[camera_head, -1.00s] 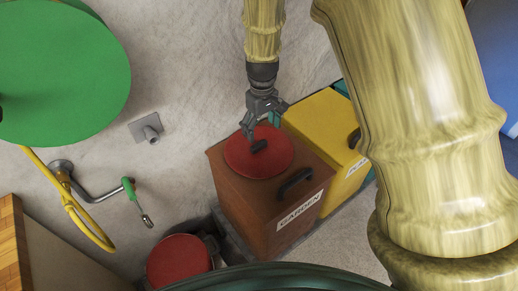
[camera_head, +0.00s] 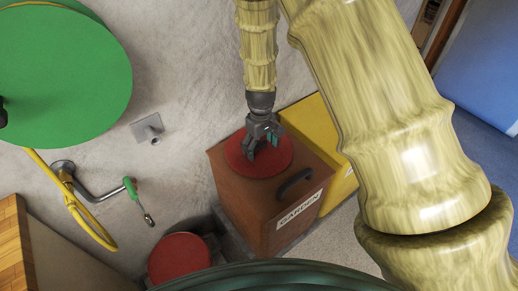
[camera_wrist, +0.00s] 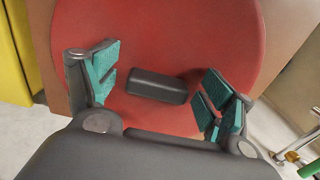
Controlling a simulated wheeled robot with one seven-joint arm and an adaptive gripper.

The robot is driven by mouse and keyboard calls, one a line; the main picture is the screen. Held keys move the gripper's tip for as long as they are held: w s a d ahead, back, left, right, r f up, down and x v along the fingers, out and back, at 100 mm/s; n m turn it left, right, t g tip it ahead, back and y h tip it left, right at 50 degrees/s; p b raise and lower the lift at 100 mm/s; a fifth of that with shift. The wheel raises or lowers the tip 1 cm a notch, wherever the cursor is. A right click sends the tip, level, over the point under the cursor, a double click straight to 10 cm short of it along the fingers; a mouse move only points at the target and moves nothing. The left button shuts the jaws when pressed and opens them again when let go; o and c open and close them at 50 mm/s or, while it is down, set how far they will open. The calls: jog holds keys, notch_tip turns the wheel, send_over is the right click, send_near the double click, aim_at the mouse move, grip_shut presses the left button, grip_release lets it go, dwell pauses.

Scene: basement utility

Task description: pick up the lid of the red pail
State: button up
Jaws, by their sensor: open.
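A round red lid (camera_head: 280,162) lies flat on top of a brown box labelled GARDEN (camera_head: 262,205). It fills much of the wrist view (camera_wrist: 160,35), where a dark bar handle (camera_wrist: 157,86) stands at its middle. My gripper (camera_head: 262,150) is open over the lid. In the wrist view its teal-padded fingers (camera_wrist: 158,92) are on either side of the handle, apart from it. The gripper covers the handle in the head view. A second red round object (camera_head: 180,260), perhaps the pail, is low beside the box, partly hidden by my body.
A yellow box (camera_head: 312,125) stands right behind the brown box, which has its own dark handle (camera_head: 294,184). A green round object (camera_head: 65,75), a yellow hose (camera_head: 72,205) and a wall tap (camera_head: 130,190) are at left.

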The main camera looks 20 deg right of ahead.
jog(key=c, duration=1.1)
